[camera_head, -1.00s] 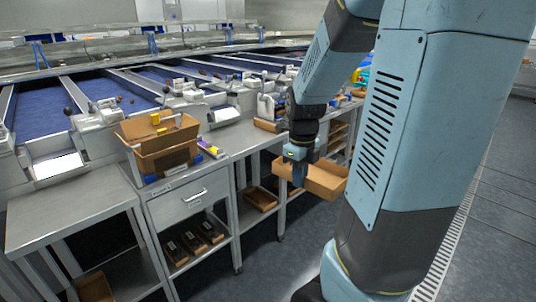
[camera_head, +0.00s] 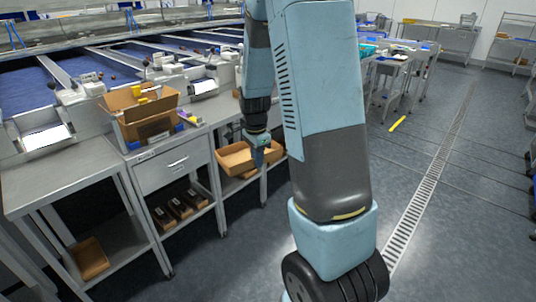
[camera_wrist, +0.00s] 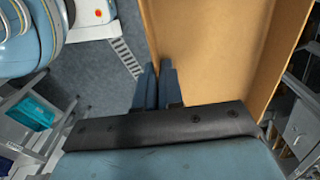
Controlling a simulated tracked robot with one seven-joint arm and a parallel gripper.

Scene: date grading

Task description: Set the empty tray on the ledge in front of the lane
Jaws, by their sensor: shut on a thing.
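The empty tray (camera_head: 233,160) is a shallow tan cardboard box. It hangs in the air in front of the bench fronts, to the right of the drawer unit, in the head view. My gripper (camera_head: 257,160) is shut on the tray's wall, on the side toward my arm. In the wrist view the tray (camera_wrist: 215,50) fills the upper right, and the fingers (camera_wrist: 157,88) are close together at its edge. The ledge in front of the lane is a grey metal bench top along the lane ends; I cannot tell which stretch is meant.
A larger cardboard box (camera_head: 128,127) stands on the bench above the drawer unit (camera_head: 172,168). Bare bench top (camera_head: 55,178) lies at the left. Small dark-filled trays (camera_head: 180,208) sit on the shelf below the drawer. Open floor lies at the right.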

